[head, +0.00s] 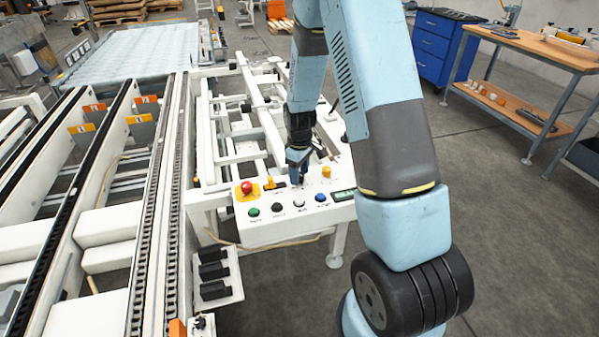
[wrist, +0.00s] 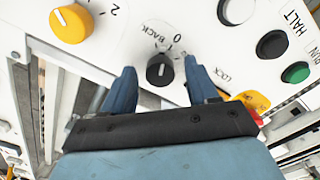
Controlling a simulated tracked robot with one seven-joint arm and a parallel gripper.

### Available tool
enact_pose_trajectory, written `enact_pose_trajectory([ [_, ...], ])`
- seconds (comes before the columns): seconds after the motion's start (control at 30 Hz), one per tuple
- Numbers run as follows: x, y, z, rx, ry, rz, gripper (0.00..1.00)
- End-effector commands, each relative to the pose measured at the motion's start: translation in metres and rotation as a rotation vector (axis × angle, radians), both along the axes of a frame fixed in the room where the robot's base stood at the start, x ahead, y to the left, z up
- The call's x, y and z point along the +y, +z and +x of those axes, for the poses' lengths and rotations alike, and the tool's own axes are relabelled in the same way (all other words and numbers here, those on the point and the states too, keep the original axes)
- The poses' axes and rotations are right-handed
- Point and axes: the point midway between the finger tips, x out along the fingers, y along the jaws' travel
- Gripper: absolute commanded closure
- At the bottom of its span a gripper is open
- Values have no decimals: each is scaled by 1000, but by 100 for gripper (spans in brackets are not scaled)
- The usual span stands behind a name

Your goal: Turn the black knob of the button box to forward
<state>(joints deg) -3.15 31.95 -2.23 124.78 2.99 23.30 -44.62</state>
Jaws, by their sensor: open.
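The button box (head: 270,232) is a white sloped panel on the near end of the conveyor frame in the head view. Its black knob (wrist: 160,70) shows in the wrist view, below the printed words "BACK" and "0". A small pale mark shows on the knob. My gripper (wrist: 160,80) is open, with one blue finger on each side of the knob and a visible gap at both sides. In the head view my gripper (head: 297,180) points down at the panel and hides the knob.
A yellow knob (wrist: 72,22) sits left of the black one in the wrist view. White, black and green (wrist: 295,72) buttons lie to the right. A red emergency button (head: 246,188) stands at the panel's left. Conveyor rails (head: 160,190) fill the left side.

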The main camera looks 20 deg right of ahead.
Motion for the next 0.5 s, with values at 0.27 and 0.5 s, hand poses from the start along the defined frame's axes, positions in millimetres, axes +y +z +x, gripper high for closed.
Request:
enact_pose_trajectory([
  [0.27, 0, 0, 0, 0, 0, 0, 52],
  [0.5, 0, 0, 0, 0, 0, 0, 75],
])
